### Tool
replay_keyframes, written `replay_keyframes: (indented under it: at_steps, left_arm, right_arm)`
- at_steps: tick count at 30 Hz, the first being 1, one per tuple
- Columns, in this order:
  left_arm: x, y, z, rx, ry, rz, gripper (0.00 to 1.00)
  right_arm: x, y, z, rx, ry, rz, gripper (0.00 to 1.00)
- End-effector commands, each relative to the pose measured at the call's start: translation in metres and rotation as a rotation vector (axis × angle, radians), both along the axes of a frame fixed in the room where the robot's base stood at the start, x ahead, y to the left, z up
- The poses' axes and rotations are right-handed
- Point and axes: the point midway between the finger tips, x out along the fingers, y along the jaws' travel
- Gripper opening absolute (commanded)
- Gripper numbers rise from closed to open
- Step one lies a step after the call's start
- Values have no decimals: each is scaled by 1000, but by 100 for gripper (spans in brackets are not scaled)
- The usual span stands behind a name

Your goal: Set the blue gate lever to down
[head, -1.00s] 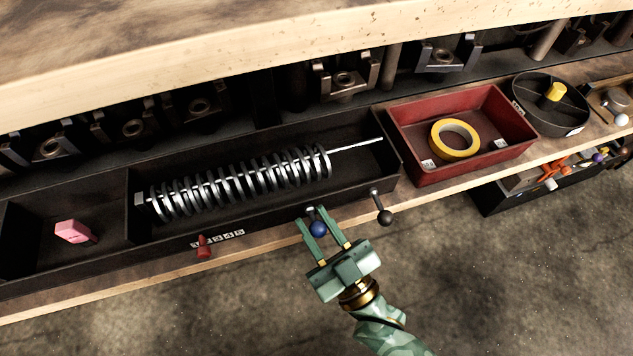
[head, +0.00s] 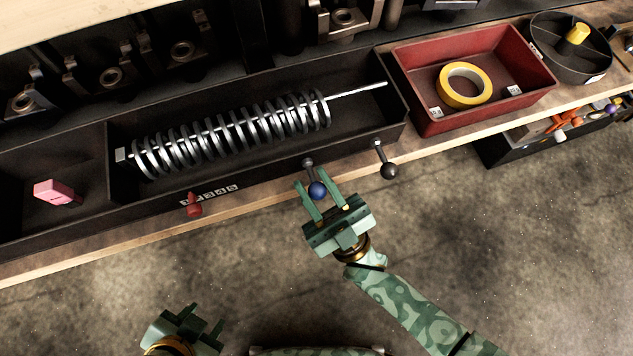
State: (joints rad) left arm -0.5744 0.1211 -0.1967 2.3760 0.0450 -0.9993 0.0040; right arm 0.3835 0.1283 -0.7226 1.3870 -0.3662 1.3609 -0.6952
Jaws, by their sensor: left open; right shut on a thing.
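The blue gate lever is a short metal arm with a blue ball knob (head: 317,190), on the front wall of the long black tray. Its pivot (head: 308,163) is on the tray wall, and the knob hangs below it, out toward me. My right gripper (head: 318,184) is shut on the blue lever, one finger on each side of the knob. My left gripper (head: 207,316) is open and empty at the bottom left, well away from the tray.
A black-knobbed lever (head: 388,171) is close to the right of the blue one. A red lever (head: 194,207) sits left, by number labels. The black tray (head: 262,186) holds a spring-like coil (head: 220,135). A red bin (head: 418,118) with yellow tape (head: 464,85) stands right.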

Motion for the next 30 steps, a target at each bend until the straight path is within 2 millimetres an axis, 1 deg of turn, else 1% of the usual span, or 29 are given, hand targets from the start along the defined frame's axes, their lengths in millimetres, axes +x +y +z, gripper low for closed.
replay_keyframes:
  at_steps: [5,6,8,9,24,26,30]
  left_arm:
    - [0,0,0,0,0,0,43]
    - [0,0,0,0,0,0,43]
    - [0,0,0,0,0,0,43]
    - [0,0,0,0,0,0,43]
    - [0,0,0,1,1,-1,43]
    - [0,0,1,2,1,0,43]
    - [-3,2,0,12,12,-5,43]
  right_arm:
    - [0,0,-2,-5,4,0,0]
    - [0,0,-2,-4,5,0,29]
    - [0,0,-2,-4,5,0,46]
    - [0,0,-2,-4,5,0,48]
    - [-1,-1,-2,-2,2,0,48]
    - [-3,-3,-5,-4,3,0,48]
    - [-17,-14,-21,-5,6,1,48]
